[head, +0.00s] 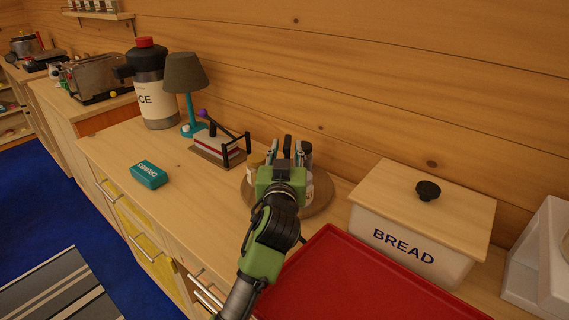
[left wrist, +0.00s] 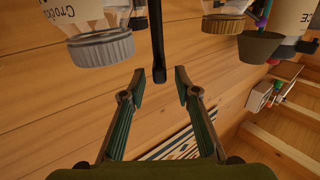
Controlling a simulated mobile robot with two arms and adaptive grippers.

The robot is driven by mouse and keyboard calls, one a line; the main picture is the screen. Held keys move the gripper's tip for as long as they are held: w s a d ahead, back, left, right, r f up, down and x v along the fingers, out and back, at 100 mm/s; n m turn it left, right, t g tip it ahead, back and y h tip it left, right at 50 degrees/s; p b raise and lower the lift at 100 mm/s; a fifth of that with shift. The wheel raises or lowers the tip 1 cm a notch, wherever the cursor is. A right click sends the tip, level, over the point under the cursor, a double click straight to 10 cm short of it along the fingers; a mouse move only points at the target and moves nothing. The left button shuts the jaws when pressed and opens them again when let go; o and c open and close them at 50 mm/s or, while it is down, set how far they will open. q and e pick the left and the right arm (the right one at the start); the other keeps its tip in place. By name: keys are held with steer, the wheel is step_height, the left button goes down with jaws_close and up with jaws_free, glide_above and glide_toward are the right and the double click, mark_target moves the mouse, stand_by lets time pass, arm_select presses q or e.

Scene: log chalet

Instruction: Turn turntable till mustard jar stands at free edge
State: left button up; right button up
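The round wooden turntable (head: 318,205) stands on the counter, partly covered by my left gripper and arm. A small jar with a tan lid (head: 256,160) shows at its left side. Other containers on it are mostly hidden in the head view. I cannot tell which jar is mustard.
A bread box (head: 410,225) and a red tray (head: 365,280) are right of the turntable. A log wall is behind.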

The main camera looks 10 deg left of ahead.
arm_select(q)
steer(key=s+d, duration=0.1)
steer(key=s, duration=0.7)
steer(key=shift+d, duration=0.1)
